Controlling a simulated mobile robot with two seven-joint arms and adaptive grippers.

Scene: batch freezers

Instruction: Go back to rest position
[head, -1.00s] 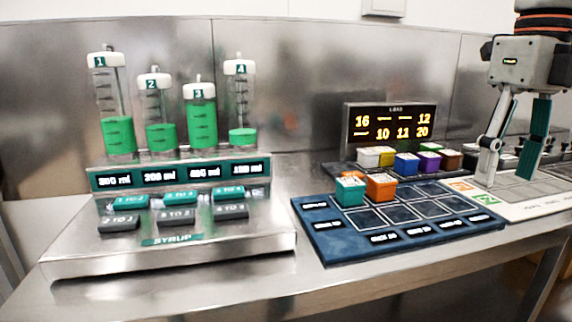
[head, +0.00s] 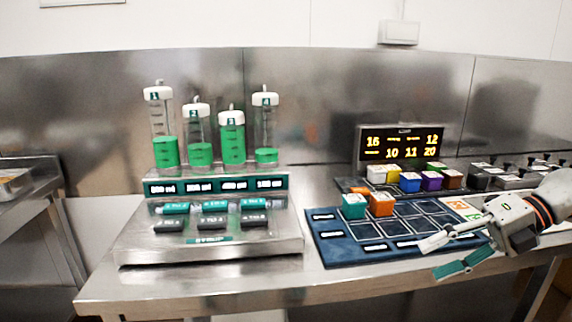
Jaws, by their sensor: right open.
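My right gripper (head: 442,257) is in the head view at the lower right, tilted and pointing left. Its two fingers, one pale and one teal, are apart with nothing between them. It is in front of the right part of the dark blue mat (head: 330,246) and hides some of its cells and labels. A teal cube (head: 353,207) and an orange cube (head: 381,204) sit at the mat's back left. My left gripper is not in view.
A syrup machine (head: 208,240) with several green-filled cylinders stands left on the steel table (head: 190,292). A display (head: 403,143) stands behind a row of colored cubes. A pale board (head: 468,207) lies right. Another steel table (head: 28,200) stands far left.

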